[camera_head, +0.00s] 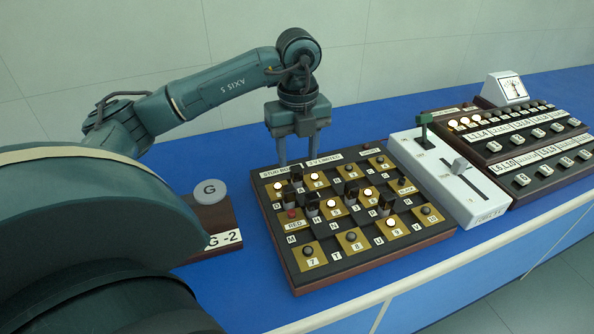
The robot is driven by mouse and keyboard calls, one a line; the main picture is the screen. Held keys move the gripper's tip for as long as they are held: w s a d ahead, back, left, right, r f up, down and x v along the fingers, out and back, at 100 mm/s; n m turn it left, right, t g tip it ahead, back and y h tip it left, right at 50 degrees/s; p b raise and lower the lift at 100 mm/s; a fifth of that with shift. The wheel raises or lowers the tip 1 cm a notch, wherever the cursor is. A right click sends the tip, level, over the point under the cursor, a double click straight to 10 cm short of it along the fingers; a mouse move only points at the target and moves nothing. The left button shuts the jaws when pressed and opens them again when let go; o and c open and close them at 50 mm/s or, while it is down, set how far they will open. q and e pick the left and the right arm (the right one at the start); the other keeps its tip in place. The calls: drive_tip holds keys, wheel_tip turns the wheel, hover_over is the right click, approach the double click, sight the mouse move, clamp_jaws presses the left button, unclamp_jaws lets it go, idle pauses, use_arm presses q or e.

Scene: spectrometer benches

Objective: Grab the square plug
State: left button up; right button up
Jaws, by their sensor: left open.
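My left gripper (298,160) points down over the back left of the plugboard (334,272), with its two fingers spread apart. My right gripper is out of view.
Lit and dark round buttons sit among the plugs. A grey slider box (448,178) with a green lever (424,131) stands close to the board's right. Farther right is a dark button console (500,142). A round G button (210,191) is at left. Blue bench top is clear in front.

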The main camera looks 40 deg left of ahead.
sight(297, 169)
use_arm(q)
wheel_tip(297, 169, down, 6)
drive_tip(key=shift+r, duration=0.1)
idle(0.4)
clamp_jaws()
idle(0.3)
